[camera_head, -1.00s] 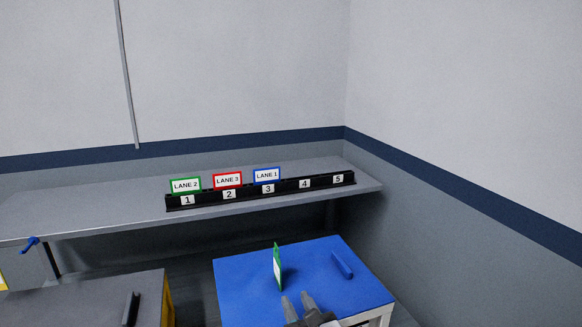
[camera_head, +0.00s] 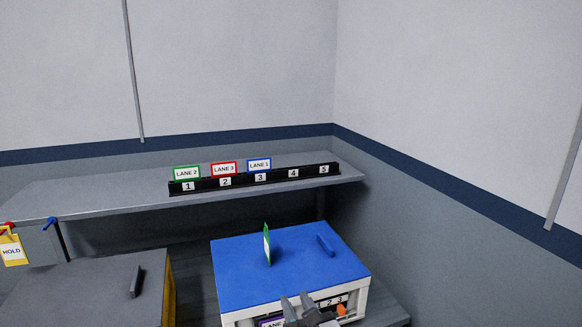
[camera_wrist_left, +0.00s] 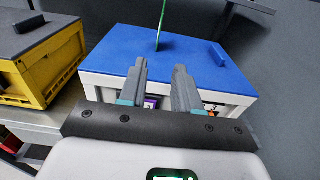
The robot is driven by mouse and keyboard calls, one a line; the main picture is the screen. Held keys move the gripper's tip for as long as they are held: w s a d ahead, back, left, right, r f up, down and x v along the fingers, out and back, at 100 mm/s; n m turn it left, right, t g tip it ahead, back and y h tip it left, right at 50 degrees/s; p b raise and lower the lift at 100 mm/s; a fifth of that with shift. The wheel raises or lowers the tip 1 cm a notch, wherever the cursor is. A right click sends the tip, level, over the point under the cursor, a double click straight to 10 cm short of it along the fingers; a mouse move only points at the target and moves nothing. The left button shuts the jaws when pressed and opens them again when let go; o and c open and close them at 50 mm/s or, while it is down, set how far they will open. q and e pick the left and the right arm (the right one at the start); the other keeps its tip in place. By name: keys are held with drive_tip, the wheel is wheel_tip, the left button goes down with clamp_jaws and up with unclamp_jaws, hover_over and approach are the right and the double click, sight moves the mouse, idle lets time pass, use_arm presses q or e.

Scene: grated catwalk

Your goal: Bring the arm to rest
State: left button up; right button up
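My left gripper (camera_head: 298,306) shows at the bottom of the head view, in front of the blue-topped white box (camera_head: 232,283). In the left wrist view its two grey fingers (camera_wrist_left: 161,85) stand apart with nothing between them. A green-edged card (camera_head: 267,246) stands upright on the blue top (camera_wrist_left: 112,62), beyond the fingers and apart from them. My right gripper shows in neither view.
A grey shelf (camera_head: 110,205) holds a black numbered rack (camera_head: 212,187) with LANE 2, LANE 3 and LANE 1 cards in slots 1 to 3. A blue bar (camera_head: 326,246) lies on the blue top. A yellow box (camera_wrist_left: 58,72) with a dark lid stands left. A yellow HOLD tag (camera_head: 12,250) hangs far left.

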use_arm(q)
drive_tip(key=s+a+f+n+g, duration=0.2)
drive_tip(key=s+a+f+g, duration=0.15)
drive_tip(key=f, duration=0.35)
drive_tip(key=s+a+f+n+g, duration=0.2)
drive_tip(key=a+f+g, duration=0.15)
drive_tip(key=f, duration=0.45)
drive_tip(key=s+a+f+n+g, duration=0.2)
drive_tip(key=a+f+g, duration=0.15)
drive_tip(key=f, duration=0.35)
drive_tip(key=s+a+f+n+g+h, duration=0.1)
drive_tip(key=s+f+n+g+h, duration=0.1)
drive_tip(key=s+f+n+h, duration=0.2)
drive_tip(key=s+a+f+n+g+h, duration=0.1)
drive_tip(key=s+f+n+g+h, duration=0.2)
drive_tip(key=s+f+n, duration=0.7)
drive_tip(key=s+n+h, duration=0.2)
drive_tip(key=s+n, duration=0.4)
drive_tip(key=n, duration=0.8)
drive_tip(key=shift+s+a+f+h, duration=0.15)
drive_tip(key=shift+s+a+h, duration=0.15)
drive_tip(key=shift+s+a, duration=0.1)
drive_tip(key=shift+g, duration=0.25)
